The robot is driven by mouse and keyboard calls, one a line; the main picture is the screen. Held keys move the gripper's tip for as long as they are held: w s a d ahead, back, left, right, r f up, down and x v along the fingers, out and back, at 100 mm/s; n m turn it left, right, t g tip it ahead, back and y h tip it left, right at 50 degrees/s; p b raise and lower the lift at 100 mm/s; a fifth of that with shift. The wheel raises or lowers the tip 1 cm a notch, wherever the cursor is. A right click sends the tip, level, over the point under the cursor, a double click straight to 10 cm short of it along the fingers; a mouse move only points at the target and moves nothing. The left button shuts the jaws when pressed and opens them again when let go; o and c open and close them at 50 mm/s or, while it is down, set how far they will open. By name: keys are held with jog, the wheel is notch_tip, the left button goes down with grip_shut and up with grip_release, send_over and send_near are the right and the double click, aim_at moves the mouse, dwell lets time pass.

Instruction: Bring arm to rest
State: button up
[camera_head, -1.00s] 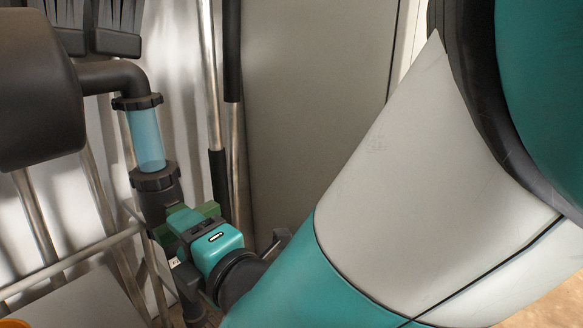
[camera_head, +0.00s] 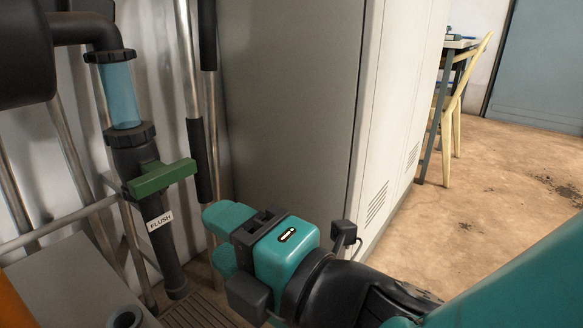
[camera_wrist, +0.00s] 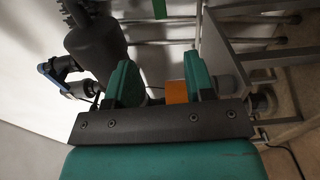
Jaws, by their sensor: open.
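My gripper (camera_head: 222,240) is in the lower middle of the head view, with its teal fingers apart and nothing between them. It is to the right of a green valve handle (camera_head: 160,178) and appears clear of it. The handle sits crosswise on a dark pipe above a white FLUSH label (camera_head: 160,220). In the wrist view the two teal fingers of my gripper (camera_wrist: 162,84) stand apart. An orange thing (camera_wrist: 177,92) shows behind the gap.
A clear blue pipe section (camera_head: 121,95) is above the valve. A tall grey cabinet (camera_head: 290,110) stands close behind my gripper. A grey box top (camera_head: 75,285) is at lower left. Open floor (camera_head: 500,185) lies to the right, with a chair (camera_head: 462,95) and table beyond.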

jog(key=shift+w+d, duration=0.1)
jog(key=w+d+r+m+t+h+p, duration=0.2)
jog(key=w+d+m+t+h+p, duration=0.15)
jog(key=w+d+m+h, duration=0.3)
jog(key=s+d+r+m+g+h+p, duration=0.15)
jog(key=d+m+g+h+p, duration=0.45)
jog(key=d+m, duration=0.65)
jog(key=s+d+r+m+g+y+p, duration=0.2)
jog(key=s+d+r+m+g+p, duration=0.25)
jog(key=s+r+g+p, duration=0.4)
notch_tip(320, 180, up, 37)
jog(key=s+t+p, duration=0.1)
jog(key=p, duration=3.3)
jog(key=shift+f+n, duration=0.2)
jog(key=shift+n, duration=0.15)
jog(key=shift+h, duration=0.25)
